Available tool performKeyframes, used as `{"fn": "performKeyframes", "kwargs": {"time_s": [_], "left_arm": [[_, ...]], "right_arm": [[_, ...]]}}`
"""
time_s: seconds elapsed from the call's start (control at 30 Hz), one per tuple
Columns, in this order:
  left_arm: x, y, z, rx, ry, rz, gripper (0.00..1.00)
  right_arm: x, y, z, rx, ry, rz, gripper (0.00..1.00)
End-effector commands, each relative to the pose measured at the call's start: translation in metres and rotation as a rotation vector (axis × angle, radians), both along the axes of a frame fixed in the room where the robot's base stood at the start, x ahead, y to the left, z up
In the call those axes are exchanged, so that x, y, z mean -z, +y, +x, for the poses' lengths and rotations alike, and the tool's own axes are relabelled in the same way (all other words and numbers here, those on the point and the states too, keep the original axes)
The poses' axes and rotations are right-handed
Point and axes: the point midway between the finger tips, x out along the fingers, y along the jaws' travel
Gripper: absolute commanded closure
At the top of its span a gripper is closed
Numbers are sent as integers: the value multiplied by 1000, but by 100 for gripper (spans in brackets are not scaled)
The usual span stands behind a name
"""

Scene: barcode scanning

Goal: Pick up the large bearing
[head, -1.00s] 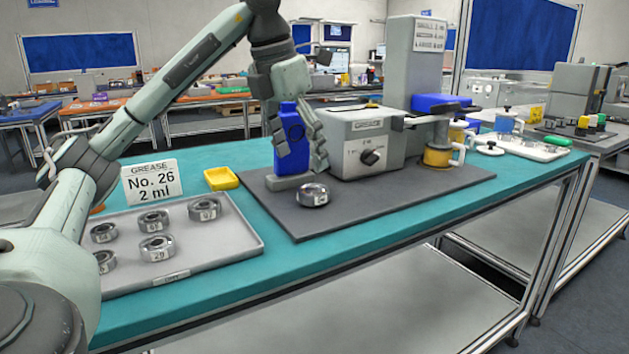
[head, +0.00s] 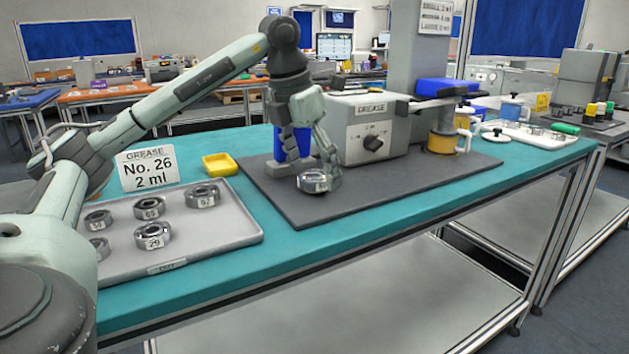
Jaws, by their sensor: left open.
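A silver ring-shaped bearing (head: 313,182) with a small printed label lies on the dark mat (head: 400,193). My left gripper (head: 311,168) is open and points down, its fingers at the bearing, one at its rear left and one at its right side. Whether the fingers touch it I cannot tell. Several more bearings lie on the grey tray (head: 222,240) at the left, among them one labelled 29 (head: 153,237) and one labelled 92 (head: 202,196). My right gripper is not in view.
A sign reading No. 26, 2 ml (head: 147,168) and a yellow dish (head: 220,165) stand behind the tray. The mat's front right is clear.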

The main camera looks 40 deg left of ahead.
Motion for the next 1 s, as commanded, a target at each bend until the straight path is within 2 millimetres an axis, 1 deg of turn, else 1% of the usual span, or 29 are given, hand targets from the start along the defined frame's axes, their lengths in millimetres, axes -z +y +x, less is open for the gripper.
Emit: {"fn": "performKeyframes", "kwargs": {"time_s": [0.1, 0.6, 0.63, 0.67, 0.87, 1.0], "left_arm": [[0, 0, 0, 0, 0, 0, 25], [-1, 0, 0, 0, -1, 0, 87], [-1, 0, 0, 0, -2, 0, 87], [-1, 0, 0, 0, -2, 0, 93], [-2, 0, 0, 0, -3, -1, 93], [-8, 0, 1, 0, -4, -1, 93]], "right_arm": [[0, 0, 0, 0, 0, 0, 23], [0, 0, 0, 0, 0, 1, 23], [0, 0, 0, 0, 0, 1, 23], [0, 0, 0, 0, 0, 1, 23], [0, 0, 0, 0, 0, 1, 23], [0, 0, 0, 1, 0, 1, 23]]}}
